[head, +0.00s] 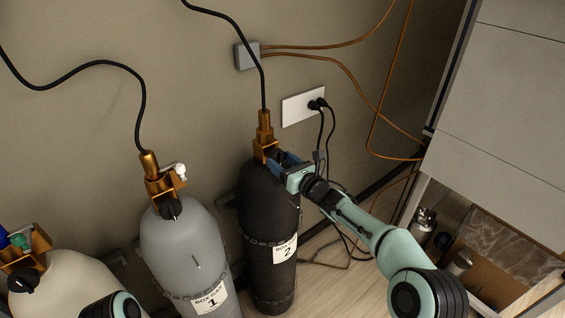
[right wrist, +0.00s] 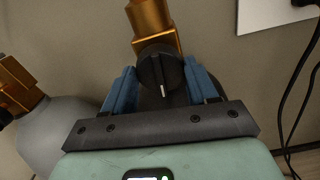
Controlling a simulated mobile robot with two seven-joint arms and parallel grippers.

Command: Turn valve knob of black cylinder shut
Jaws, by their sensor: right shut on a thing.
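The black cylinder (head: 265,225), labelled 2, stands against the wall in the middle of the head view. A brass valve fitting (head: 264,132) sits on its top. Its black valve knob (right wrist: 158,68) shows in the right wrist view, with a white mark pointing down in that picture. My right gripper (head: 277,158) reaches the fitting from the right, and its blue fingers (right wrist: 162,88) are shut on the knob, one on each side. In the head view the gripper mostly hides the knob. My left gripper is not in view.
A grey cylinder (head: 185,245) labelled 1 stands close on the left, with a pale cylinder (head: 75,285) farther left. A wall socket (head: 303,107) with black cables is behind my right gripper. A cabinet (head: 515,90) stands at the right. A black hose (head: 255,62) rises from the fitting.

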